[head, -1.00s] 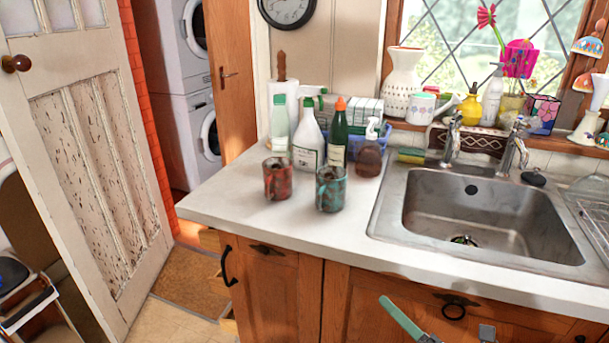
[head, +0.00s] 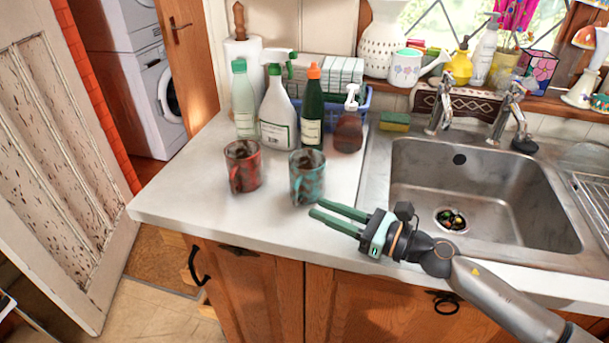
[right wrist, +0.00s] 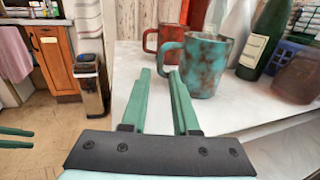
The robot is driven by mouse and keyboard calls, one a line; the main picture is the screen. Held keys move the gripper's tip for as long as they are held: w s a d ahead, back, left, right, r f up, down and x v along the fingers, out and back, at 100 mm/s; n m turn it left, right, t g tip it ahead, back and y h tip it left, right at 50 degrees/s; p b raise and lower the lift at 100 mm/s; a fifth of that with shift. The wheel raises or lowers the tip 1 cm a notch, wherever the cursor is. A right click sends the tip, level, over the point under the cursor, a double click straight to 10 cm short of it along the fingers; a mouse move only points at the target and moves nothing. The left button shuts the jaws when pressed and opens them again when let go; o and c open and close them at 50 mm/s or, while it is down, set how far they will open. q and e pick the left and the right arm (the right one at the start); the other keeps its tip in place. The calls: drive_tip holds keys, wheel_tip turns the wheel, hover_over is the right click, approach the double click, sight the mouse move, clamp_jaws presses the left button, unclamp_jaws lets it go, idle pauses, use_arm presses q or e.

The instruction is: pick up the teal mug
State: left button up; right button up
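The teal mug (head: 308,178), mottled with rust-brown, stands upright on the white counter (head: 200,214) left of the sink. In the right wrist view the teal mug (right wrist: 207,66) is just beyond the fingers, its handle toward the left. A red mug (head: 242,166) stands to its left; the red mug (right wrist: 165,44) also shows behind it in the right wrist view. My right gripper (head: 339,212) is open and empty at the counter's front edge, its green fingers pointing left, in front of the teal mug and apart from it. My left gripper is not in the head view.
Several bottles (head: 278,116) and a blue basket (head: 354,104) stand behind the mugs. The sink (head: 478,190) lies to the right, with a sponge (head: 394,121) at its back left corner. The counter left of the red mug is clear.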

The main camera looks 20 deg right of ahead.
sight(304, 182)
drive_tip(key=p+x, duration=0.1)
drive_tip(key=x, duration=0.2)
drive_tip(key=shift+w+a+r, duration=0.15)
drive_tip(key=shift+w+a, duration=0.05)
drive_tip(key=shift+w, duration=0.1)
drive_tip(key=shift+w+a, duration=0.3)
drive_tip(key=shift+w, duration=0.05)
drive_tip(key=p+x, duration=0.1)
drive_tip(key=x, duration=0.4)
drive_tip(key=shift+w+p, duration=0.1)
drive_tip(key=shift+p, duration=0.2)
drive_tip(key=shift+w+a, duration=0.25)
drive_tip(key=shift+a, duration=0.05)
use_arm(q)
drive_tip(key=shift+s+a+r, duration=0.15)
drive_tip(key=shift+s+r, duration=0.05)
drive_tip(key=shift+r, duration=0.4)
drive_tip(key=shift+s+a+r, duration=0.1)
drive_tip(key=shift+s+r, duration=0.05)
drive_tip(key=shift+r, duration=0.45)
use_arm(e)
clamp_jaws()
